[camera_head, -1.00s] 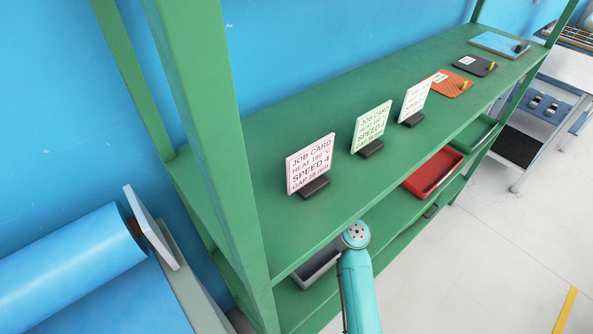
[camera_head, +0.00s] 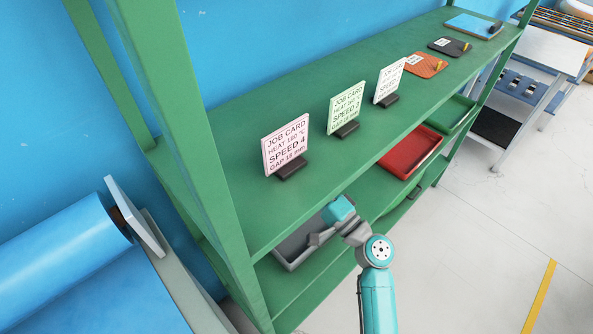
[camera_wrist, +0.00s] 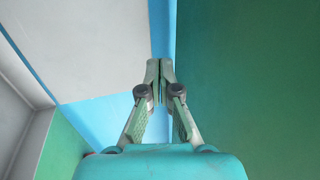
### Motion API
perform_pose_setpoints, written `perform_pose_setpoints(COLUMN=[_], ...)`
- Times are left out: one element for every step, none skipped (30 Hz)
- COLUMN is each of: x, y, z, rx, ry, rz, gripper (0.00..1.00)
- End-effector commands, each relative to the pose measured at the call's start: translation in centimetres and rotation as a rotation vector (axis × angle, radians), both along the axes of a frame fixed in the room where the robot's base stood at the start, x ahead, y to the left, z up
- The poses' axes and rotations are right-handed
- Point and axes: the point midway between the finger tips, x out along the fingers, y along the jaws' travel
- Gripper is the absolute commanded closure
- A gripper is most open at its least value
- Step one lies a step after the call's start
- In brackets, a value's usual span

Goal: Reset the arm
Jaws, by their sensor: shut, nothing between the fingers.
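My gripper (camera_wrist: 160,72) shows in the wrist view with its two fingers together and nothing between them. Beyond the fingers are a blue strip, a pale surface on the left and a green surface on the right. In the head view my teal and grey arm is bent in front of the green rack (camera_head: 225,180), near the grey tray (camera_head: 290,258). The fingers are hard to make out in that view, and I cannot tell whether they touch anything.
Pink (camera_head: 285,146), green (camera_head: 346,108) and white (camera_head: 389,80) job cards stand on the upper shelf. Behind them lie orange (camera_head: 426,64), black (camera_head: 449,46) and blue (camera_head: 472,26) boards. A red tray (camera_head: 410,152) sits below. Open floor (camera_head: 470,250) lies to the right.

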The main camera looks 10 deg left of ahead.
Motion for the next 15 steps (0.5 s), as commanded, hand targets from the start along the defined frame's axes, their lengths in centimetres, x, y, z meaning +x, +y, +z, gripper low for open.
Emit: perform_pose_setpoints(x=[-0.3, -0.4, -0.6, -0.7, -0.7, -0.8, -0.8, -0.8, -0.8, -0.8, -0.9, -1.0, -1.1, -1.3, -1.7], y=[-0.4, -0.6, -0.7, -0.8, -0.9, -1.0, -1.0, -1.0, -1.0, -1.0, -1.0, -1.1, -1.2, -1.3, -1.6], z=[-0.1, -0.1, 0.0, 0.0, 0.0, 0.0, 0.0, 0.0, 0.0, 0.0, -0.1, -0.3, -0.6, -1.1, -1.9], rx=[0.0, 0.0, 0.0, 0.0, 0.0, 0.0, 0.0, 0.0, 0.0, 0.0, -0.001, -0.005, -0.011, -0.02, -0.037], ry=[0.002, 0.002, 0.0, 0.0, 0.0, 0.0, 0.0, 0.0, 0.0, 0.0, 0.0, 0.003, 0.006, 0.01, 0.017], rz=[-0.002, -0.001, -0.001, -0.001, 0.0, 0.0, 0.0, 0.0, 0.0, 0.0, -0.001, -0.004, -0.011, -0.019, -0.035], gripper=[1.0, 1.0, 1.0, 1.0, 1.0, 1.0, 1.0, 1.0, 1.0, 1.0, 1.0, 1.0, 1.0, 1.0, 1.0])
